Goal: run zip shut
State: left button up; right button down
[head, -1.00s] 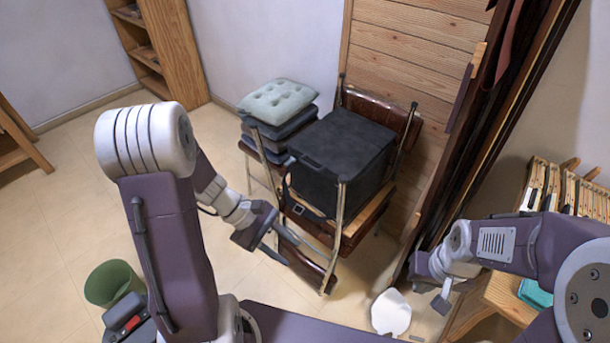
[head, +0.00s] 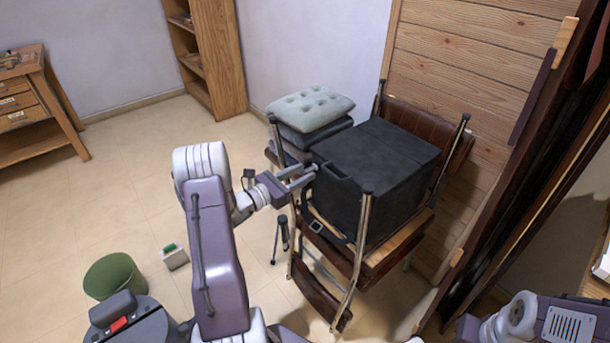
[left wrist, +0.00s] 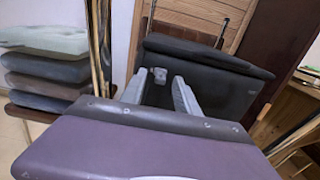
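A dark, boxy bag (head: 378,168) with a flat lid sits on stacked folding chairs; it also shows in the left wrist view (left wrist: 218,88). A small grey metal piece (left wrist: 159,75), possibly the zip's pull, shows just below the lid edge in the left wrist view. My left gripper (head: 308,177) is at the bag's left side, near the lid edge. In the left wrist view its two fingers (left wrist: 160,88) stand apart, with the grey piece between them in the picture; contact cannot be told. The zip's teeth are too small to see. My right gripper is out of view.
Folding chairs (head: 362,235) with metal legs surround the bag. A stack of cushions (head: 311,108) stands close on its left. A wooden panel (head: 470,75) is behind. A green bin (head: 115,277) and a small box (head: 175,258) stand on otherwise open floor at left.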

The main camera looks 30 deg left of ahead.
pick_arm(q)
jog(key=shift+w+d, duration=0.25)
jog(key=shift+w, duration=0.3)
grip_shut()
dwell(1.0)
